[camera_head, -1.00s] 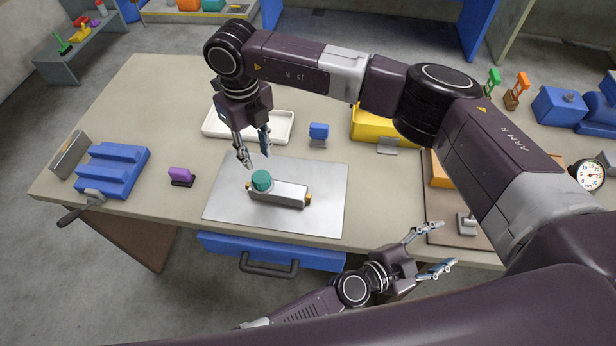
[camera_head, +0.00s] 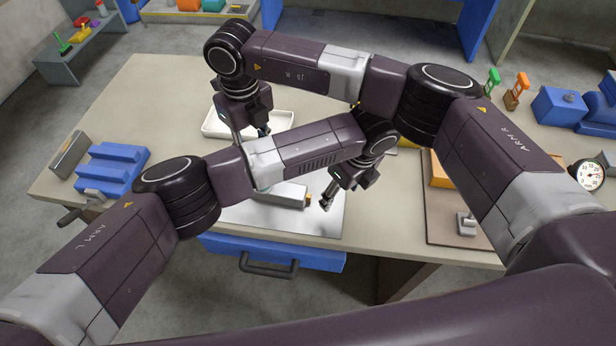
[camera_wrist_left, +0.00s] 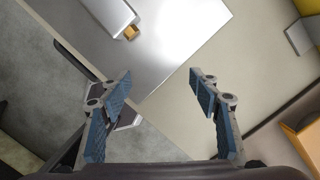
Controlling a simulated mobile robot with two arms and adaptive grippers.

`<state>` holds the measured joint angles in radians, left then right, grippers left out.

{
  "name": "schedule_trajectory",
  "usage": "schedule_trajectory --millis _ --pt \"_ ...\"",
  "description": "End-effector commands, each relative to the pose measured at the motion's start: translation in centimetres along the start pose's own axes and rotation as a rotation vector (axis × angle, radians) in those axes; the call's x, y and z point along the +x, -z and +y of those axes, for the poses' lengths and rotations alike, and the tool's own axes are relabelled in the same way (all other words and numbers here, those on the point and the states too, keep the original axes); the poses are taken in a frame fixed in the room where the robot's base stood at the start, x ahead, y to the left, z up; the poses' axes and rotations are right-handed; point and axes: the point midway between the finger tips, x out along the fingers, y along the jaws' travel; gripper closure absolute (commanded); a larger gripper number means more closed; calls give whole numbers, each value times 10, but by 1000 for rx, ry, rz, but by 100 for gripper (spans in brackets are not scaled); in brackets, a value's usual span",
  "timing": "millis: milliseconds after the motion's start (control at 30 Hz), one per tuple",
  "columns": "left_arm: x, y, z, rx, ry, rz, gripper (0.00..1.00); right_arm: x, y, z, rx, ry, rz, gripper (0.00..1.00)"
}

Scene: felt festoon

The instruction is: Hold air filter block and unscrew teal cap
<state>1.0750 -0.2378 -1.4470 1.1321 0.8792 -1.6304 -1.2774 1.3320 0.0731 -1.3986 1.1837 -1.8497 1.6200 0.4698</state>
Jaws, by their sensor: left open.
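The air filter block (camera_head: 282,196) is a grey block with an orange end, lying on the metal plate. Its near end shows at the top of the left wrist view (camera_wrist_left: 108,14). The teal cap is hidden behind my left arm. My left gripper (camera_head: 327,198) points down just right of the block's orange end, apart from it. In the left wrist view its two fingers (camera_wrist_left: 160,80) are spread with nothing between them.
The metal plate (camera_head: 325,222) lies near the table's front edge. A white tray (camera_head: 211,123) is behind it. A blue rack (camera_head: 118,165) stands at the left, and a brown board (camera_head: 440,215) with fixtures at the right. My arms cross above the middle of the table.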

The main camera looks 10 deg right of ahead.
Motion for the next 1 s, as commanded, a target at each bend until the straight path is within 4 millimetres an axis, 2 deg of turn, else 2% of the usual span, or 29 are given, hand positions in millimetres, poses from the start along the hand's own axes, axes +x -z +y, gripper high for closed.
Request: schedule_trajectory --millis 100,200,333,467,567,800,1000 --pt "-1 -31 15 -248 -79 -77 44 0 0 0 0 0 0 71" --pt "-4 -49 27 -419 -124 -136 44 0 0 0 0 0 0 71" --pt "-8 -64 37 -565 -157 -192 44 0 0 0 0 0 0 71" --pt "-7 -71 43 -629 -171 -216 44 0 0 0 0 0 0 71" --pt "2 -73 46 -640 -176 -221 44 0 0 0 0 0 0 71" --pt "38 -78 54 -638 -176 -219 44 0 0 0 0 0 0 71" --pt "60 -81 59 -636 -174 -218 44 0 0 0 0 0 0 71"
